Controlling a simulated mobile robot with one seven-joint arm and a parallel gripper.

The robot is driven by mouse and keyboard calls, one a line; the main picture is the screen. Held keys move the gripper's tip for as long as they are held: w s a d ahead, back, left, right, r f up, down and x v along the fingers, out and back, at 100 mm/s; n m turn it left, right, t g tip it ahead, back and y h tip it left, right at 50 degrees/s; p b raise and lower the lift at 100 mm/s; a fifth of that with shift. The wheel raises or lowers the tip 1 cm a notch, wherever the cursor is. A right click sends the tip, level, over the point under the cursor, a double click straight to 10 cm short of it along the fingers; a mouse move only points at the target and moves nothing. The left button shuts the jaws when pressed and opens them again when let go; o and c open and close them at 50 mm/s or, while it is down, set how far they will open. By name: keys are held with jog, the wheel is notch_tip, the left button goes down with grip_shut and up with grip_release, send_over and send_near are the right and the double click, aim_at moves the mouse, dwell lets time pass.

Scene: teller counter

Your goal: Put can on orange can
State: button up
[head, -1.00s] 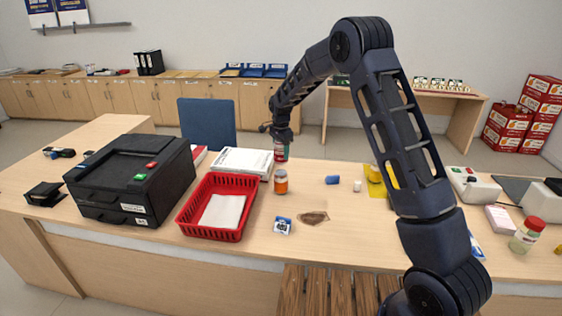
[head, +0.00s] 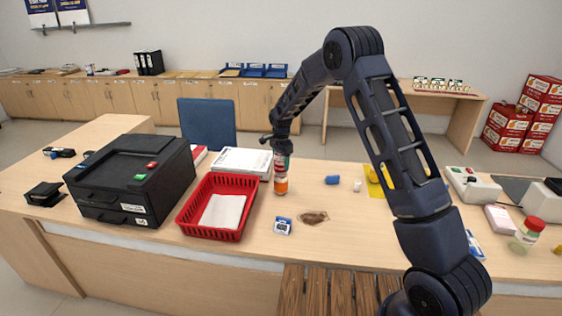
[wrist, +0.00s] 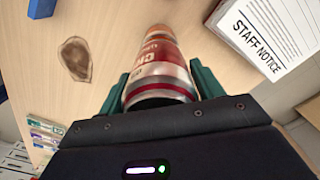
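My gripper (head: 282,150) is shut on a red and white can (head: 282,167), held upright with the fingers on both sides of it. The orange can (head: 281,187) stands on the counter directly below the held can in the head view. The two cans line up closely. I cannot tell whether they touch.
A red basket (head: 184,225) with white paper is left of the orange can, and a white binder (head: 243,158) is behind it. A small blue-white box (head: 282,226), a brown patch (head: 313,217) and a blue block (head: 332,180) lie nearby. A black printer (head: 125,180) stands farther left.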

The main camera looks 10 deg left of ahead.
jog(key=shift+o, duration=1.1)
notch_tip(320, 180, up, 12)
jog(key=shift+r, duration=0.15)
jog(key=shift+d+r, duration=0.1)
